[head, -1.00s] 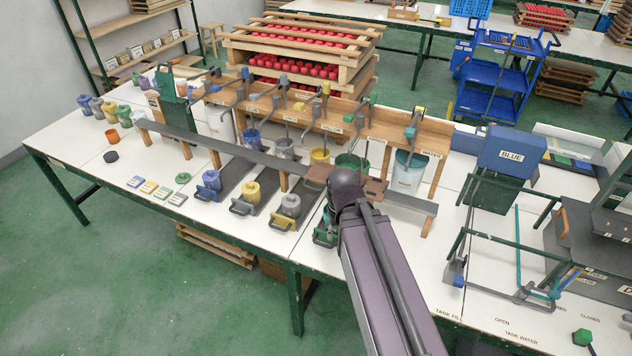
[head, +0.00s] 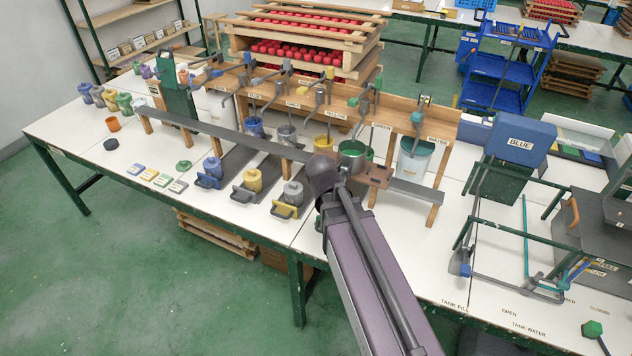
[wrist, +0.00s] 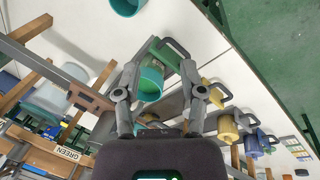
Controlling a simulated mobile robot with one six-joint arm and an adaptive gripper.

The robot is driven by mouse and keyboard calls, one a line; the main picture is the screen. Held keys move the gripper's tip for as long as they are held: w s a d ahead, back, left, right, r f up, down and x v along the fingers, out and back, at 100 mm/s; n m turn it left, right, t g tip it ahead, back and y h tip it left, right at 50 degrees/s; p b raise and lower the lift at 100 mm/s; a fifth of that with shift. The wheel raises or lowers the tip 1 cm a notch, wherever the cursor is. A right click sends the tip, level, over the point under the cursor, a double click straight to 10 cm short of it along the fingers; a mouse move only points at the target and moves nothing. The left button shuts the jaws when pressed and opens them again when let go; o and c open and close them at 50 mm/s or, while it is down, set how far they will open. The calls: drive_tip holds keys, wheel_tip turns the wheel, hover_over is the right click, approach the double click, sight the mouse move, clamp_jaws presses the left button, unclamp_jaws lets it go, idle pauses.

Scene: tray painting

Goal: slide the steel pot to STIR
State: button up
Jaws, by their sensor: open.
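I cannot read a STIR label in either view.
The long grey rail (head: 235,141) runs across the table on wooden posts. Behind it stand a yellow bucket (head: 323,146) and a white-blue water bucket (head: 415,160). Jars on handled slides, such as a yellow one (head: 249,179), stand in front. A frame with a BLUE box (head: 519,143) is right.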

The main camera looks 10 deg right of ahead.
drive_tip(key=w+a+f+n+t+h+b, duration=0.2)
drive_tip(key=w+a+n+t+h+b, duration=0.1)
drive_tip(key=w+b, duration=0.6)
drive_tip(key=w+a+f+n+t+h+b, duration=0.3)
drive_tip(key=w+a+t+h+b, duration=0.1)
drive_tip(key=w+a+h+b, duration=0.4)
drive_tip(key=shift+w+a+t+b, duration=0.4)
drive_tip(key=shift+w+a+b, duration=0.2)
drive_tip(key=shift+w+a, duration=0.15)
drive_tip(key=shift+d, duration=0.15)
drive_tip(key=b+x, duration=0.2)
drive_tip(key=x, duration=1.1)
drive_tip(key=shift+w+d+f+b, duration=0.2)
drive_tip(key=shift+d+b, duration=0.1)
drive_tip(key=shift+b, duration=0.05)
clamp_jaws()
